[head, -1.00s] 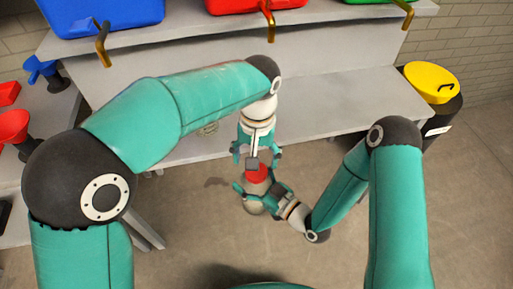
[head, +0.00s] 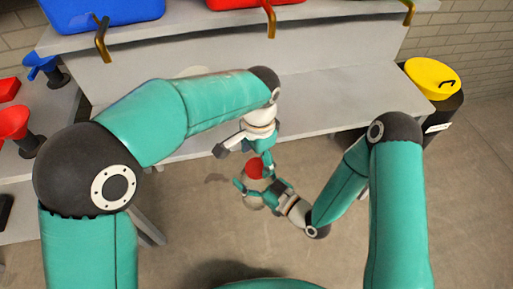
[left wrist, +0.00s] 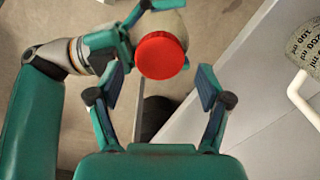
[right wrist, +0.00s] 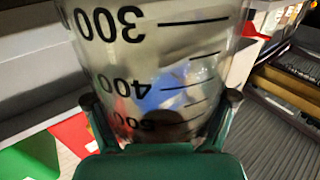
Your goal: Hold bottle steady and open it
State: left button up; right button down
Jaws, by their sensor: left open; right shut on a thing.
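The bottle (head: 251,201) is a clear, pale vessel with a red cap (head: 254,168), and it is held in the air in front of the bench. Its printed scale with 300 and 400 fills the right wrist view (right wrist: 160,70). My right gripper (head: 262,192) is shut around the bottle's body. My left gripper (head: 252,160) is above the bottle at the cap. In the left wrist view the red cap (left wrist: 160,55) is on the bottle, just beyond and between the open fingertips (left wrist: 164,80). The fingers look clear of the cap there.
A grey bench (head: 320,98) stands behind the bottle. Blue (head: 100,15) and red (head: 255,3) containers sit on its upper shelf. Red (head: 14,122) and blue (head: 42,66) funnels are at left. A yellow-lidded bin (head: 432,78) stands at right. The floor around the bottle is clear.

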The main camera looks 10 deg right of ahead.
pick_arm(q)
jog(key=shift+f, duration=1.45)
jog(key=shift+c, duration=0.3)
jog(key=c, duration=1.2)
jog(key=shift+o, duration=0.2)
jog(key=shift+n, duration=0.4)
jog(key=shift+r, duration=0.2)
jog(key=shift+r, duration=0.95)
jog(key=shift+d, duration=0.1)
